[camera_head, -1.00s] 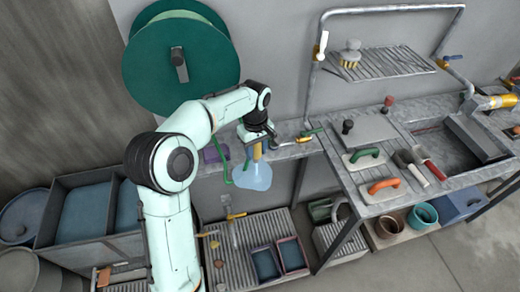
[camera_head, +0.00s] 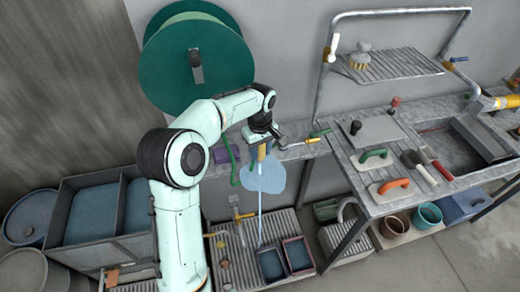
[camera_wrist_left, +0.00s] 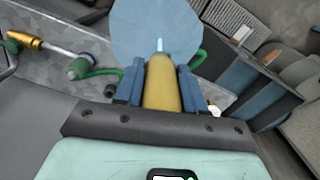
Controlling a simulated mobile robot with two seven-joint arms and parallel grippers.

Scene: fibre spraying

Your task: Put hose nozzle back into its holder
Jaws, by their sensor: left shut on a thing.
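My left gripper (camera_head: 262,145) is shut on the yellow hose nozzle (camera_head: 262,152), which it holds pointing downward in front of the narrow wall shelf. In the left wrist view the nozzle (camera_wrist_left: 162,85) sits between the two blue-grey fingers (camera_wrist_left: 160,88), with a pale tip at its far end. A translucent blue disc (camera_head: 264,177) surrounds the tip, and a thin pale blue stream runs down below it. A green hose (camera_head: 233,165) hangs beside the gripper. I cannot make out the nozzle's holder. My right gripper is not in view.
A green reel (camera_head: 160,62) is on the wall behind my left arm. A brass valve (camera_head: 305,141) with a green handle is right of the gripper. The workbench (camera_head: 352,165) with orange- and green-handled tools stands right. Bins (camera_head: 268,265) sit on the ribbed platform below.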

